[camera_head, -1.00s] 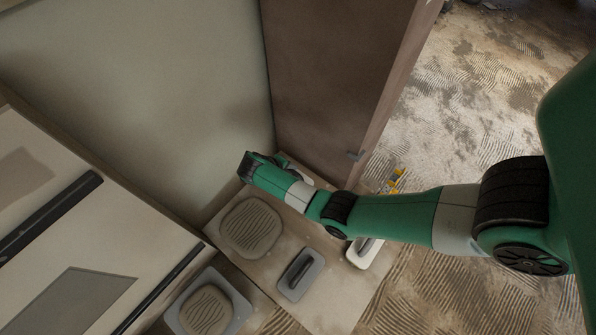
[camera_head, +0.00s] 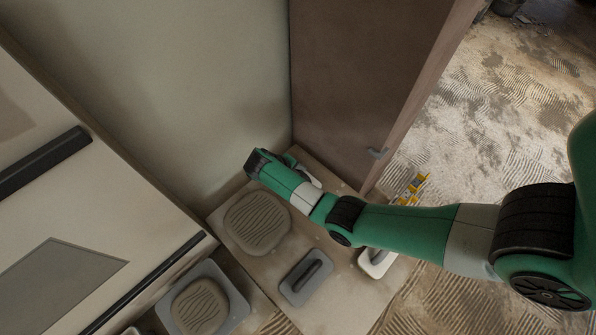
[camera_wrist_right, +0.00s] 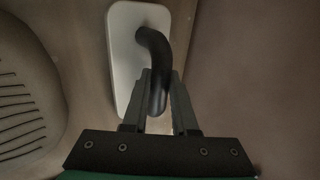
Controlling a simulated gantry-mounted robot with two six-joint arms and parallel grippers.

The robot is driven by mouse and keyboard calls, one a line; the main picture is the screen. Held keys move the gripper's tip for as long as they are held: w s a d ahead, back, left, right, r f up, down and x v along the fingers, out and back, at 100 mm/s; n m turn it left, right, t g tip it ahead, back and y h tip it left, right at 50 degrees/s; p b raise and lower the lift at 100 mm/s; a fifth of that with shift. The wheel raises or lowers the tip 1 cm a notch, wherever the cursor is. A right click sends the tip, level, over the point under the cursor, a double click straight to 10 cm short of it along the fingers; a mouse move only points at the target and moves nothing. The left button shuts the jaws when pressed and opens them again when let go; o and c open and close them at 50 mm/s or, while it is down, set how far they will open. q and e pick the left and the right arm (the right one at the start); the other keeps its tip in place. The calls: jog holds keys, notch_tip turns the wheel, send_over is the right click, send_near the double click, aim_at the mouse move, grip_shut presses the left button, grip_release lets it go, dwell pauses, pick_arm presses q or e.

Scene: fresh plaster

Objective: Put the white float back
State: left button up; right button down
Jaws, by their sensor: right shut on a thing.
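The white float (camera_wrist_right: 122,62) shows in the right wrist view as a pale rounded plate with a curved black handle. My right gripper (camera_wrist_right: 160,84) is shut on that handle. In the head view my right wrist (camera_head: 285,180) is over the far end of the tool board (camera_head: 337,312), near the brown panel. My arm hides the fingertips and most of the held float there. I cannot tell whether the float touches the board. My left gripper is not in view.
A beige ribbed pad (camera_head: 257,222) lies on the board, left of my right wrist. A grey float (camera_head: 306,277) lies nearer, and a white tool (camera_head: 374,264) is partly under my arm. A brown panel (camera_head: 365,80) and the wall (camera_head: 215,70) close off the far side.

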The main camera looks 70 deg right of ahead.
jog(key=shift+f, duration=0.5)
dwell(0.3)
jog(key=c, duration=0.6)
grip_release()
jog(key=p+v, duration=0.2)
jog(key=v, duration=0.1)
jog(key=shift+r+p, duration=0.15)
jog(key=shift+p, duration=0.15)
jog(key=p+v, duration=0.3)
jog(key=v, duration=0.1)
jog(key=shift+w+a+r, duration=0.15)
jog(key=shift+a+r, duration=0.1)
